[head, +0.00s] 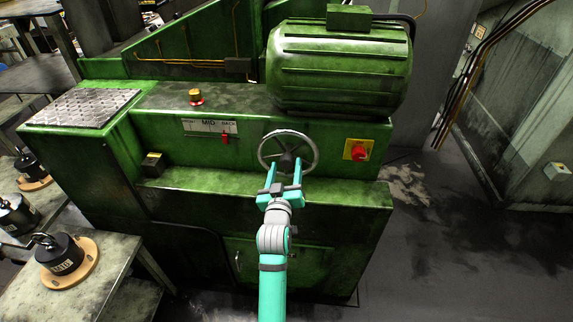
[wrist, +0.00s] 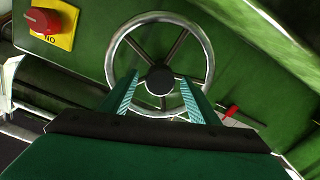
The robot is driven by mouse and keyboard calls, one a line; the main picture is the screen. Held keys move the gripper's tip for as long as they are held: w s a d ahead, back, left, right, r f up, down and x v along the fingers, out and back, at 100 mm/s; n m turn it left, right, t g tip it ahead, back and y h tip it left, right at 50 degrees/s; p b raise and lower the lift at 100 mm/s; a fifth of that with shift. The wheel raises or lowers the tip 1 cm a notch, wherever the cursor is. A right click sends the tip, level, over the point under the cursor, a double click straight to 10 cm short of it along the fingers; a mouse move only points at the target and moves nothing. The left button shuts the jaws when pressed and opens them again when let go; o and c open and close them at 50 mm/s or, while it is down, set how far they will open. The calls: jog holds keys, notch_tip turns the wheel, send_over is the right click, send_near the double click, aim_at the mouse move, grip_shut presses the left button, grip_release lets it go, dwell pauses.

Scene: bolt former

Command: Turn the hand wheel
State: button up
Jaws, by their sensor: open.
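The hand wheel (head: 313,153) is a round metal rim with dark spokes and a dark hub, set on the front of the green machine. It also shows in the wrist view (wrist: 206,56), filling the upper middle. My gripper (head: 284,166) is open in front of the wheel's lower half. In the wrist view its two fingers (wrist: 158,92) point at the wheel, one on each side of the hub and overlapping the lower rim in the picture. Nothing is held between them. I cannot tell whether the fingers touch the wheel.
A red rotary switch on a yellow plate (head: 357,150) sits right of the wheel. A scale with a red pointer (head: 225,138) is to its left. A green ledge (head: 190,190) juts out below. A large green motor (head: 340,65) stands above. A table with black weights (head: 62,253) is at left.

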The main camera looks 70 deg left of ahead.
jog(key=shift+x, duration=1)
grip_shut()
